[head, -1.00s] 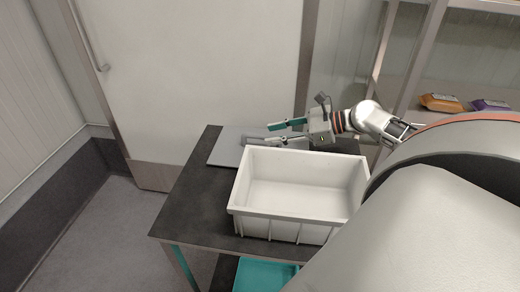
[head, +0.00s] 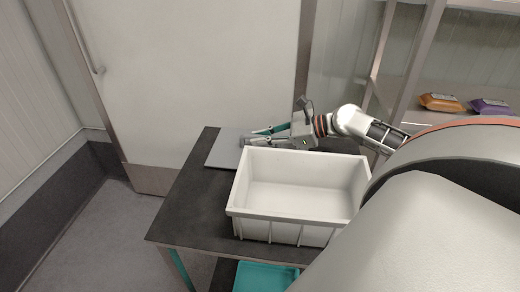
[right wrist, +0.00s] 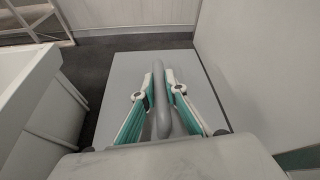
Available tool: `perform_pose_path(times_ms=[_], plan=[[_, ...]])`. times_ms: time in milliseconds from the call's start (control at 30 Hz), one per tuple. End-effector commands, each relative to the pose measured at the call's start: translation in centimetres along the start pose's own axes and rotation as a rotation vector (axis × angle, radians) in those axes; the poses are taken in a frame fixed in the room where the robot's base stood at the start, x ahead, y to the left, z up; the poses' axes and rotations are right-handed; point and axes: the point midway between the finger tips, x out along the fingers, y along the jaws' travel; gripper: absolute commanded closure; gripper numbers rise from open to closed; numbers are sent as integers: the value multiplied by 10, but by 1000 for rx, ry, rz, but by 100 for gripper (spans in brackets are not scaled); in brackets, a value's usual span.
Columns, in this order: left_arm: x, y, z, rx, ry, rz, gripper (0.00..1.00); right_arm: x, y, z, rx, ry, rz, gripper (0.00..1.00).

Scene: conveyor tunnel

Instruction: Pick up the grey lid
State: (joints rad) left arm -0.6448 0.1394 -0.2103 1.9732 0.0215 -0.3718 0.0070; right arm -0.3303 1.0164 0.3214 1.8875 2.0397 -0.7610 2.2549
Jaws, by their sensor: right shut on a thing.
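The grey lid (head: 226,150) lies flat on the dark table behind the white crate, its right part hidden by my gripper and the crate. In the right wrist view the lid (right wrist: 205,95) is a flat grey panel with a raised bar handle (right wrist: 160,95) along its middle. My right gripper (head: 250,138) reaches in from the right over the lid. In the right wrist view its fingers (right wrist: 160,82) are on both sides of the handle, shut on it. My left gripper is not in view.
The white open crate (head: 300,241) stands empty on the dark table (head: 185,215), close in front of the lid. A teal tray (head: 265,277) is below. A shelf at the right holds an orange pack (head: 442,103) and a purple pack (head: 489,106). A door is behind.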

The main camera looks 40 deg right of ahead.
Motion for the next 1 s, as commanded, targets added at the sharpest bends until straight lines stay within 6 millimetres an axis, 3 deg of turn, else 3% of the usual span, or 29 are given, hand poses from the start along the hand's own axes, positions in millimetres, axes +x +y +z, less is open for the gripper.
perform_pose_path(times_ms=[267,467,667,1000], plan=[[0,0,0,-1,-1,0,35,-2,-1,4,-1,-1,-1,100],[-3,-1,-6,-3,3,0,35,-10,-5,23,-5,-2,-1,100],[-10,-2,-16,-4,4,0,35,-26,-13,63,-6,-2,0,100],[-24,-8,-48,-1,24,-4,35,-59,-31,144,-4,-2,0,100]])
